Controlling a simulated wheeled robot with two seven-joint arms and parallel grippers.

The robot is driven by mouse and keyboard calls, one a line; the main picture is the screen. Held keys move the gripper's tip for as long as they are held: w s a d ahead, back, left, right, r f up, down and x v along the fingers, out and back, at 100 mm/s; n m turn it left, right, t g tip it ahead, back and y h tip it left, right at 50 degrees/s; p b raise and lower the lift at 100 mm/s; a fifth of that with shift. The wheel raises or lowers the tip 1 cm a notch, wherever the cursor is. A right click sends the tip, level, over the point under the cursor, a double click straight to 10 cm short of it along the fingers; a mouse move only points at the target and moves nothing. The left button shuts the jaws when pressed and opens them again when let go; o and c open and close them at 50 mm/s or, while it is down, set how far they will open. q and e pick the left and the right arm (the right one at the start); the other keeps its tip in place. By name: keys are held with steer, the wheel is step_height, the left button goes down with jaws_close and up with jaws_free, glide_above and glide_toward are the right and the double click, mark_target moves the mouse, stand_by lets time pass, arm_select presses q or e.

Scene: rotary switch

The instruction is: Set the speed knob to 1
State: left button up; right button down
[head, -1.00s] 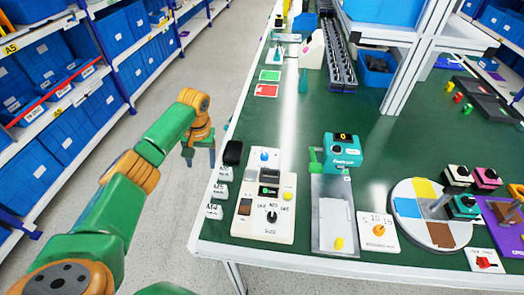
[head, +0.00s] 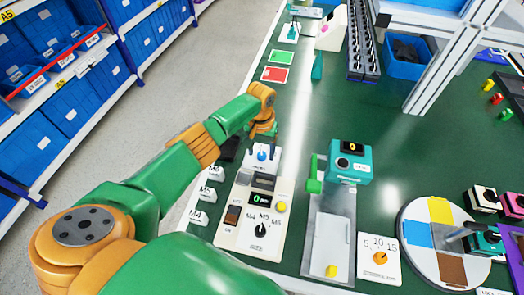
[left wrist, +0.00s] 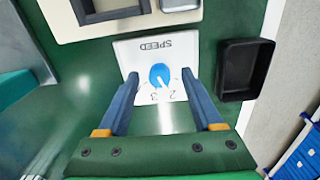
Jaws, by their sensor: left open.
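The speed knob (left wrist: 160,76) is a round blue dial with a white pointer, on a white plate (left wrist: 128,50) marked SPEED. In the left wrist view the plate appears upside down. The pointer slants toward the digits at the plate's lower edge; I cannot tell exactly which one it marks. In the head view the knob (head: 262,155) shows just below my left gripper (head: 263,133). My left gripper (left wrist: 160,75) is open, with one fingertip on each side of the knob and gaps between. My right gripper is not in view.
A black open tray (left wrist: 246,68) stands beside the plate. A cream panel (head: 229,233) with a black knob (head: 261,230) and yellow button (head: 282,207) lies on the near side. A teal device (head: 350,163) stands to the right. Red (head: 275,74) and green cards lie beyond.

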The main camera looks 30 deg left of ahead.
arm_select(q)
steer(key=shift+w+f, duration=0.15)
steer(key=shift+f, duration=0.3)
steer(key=shift+w+f, duration=0.15)
steer(key=shift+w, duration=0.05)
steer(key=shift+s, duration=0.15)
jaws_close()
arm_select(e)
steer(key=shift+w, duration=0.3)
arm_select(q)
steer(key=shift+r, duration=0.2)
steer(key=shift+n+p, duration=0.45)
steer(key=shift+n, duration=0.15)
steer(key=shift+n+p, duration=0.5)
steer(key=shift+n, duration=0.6)
steer(key=shift+n+p, duration=0.45)
steer(key=shift+n, duration=1.75)
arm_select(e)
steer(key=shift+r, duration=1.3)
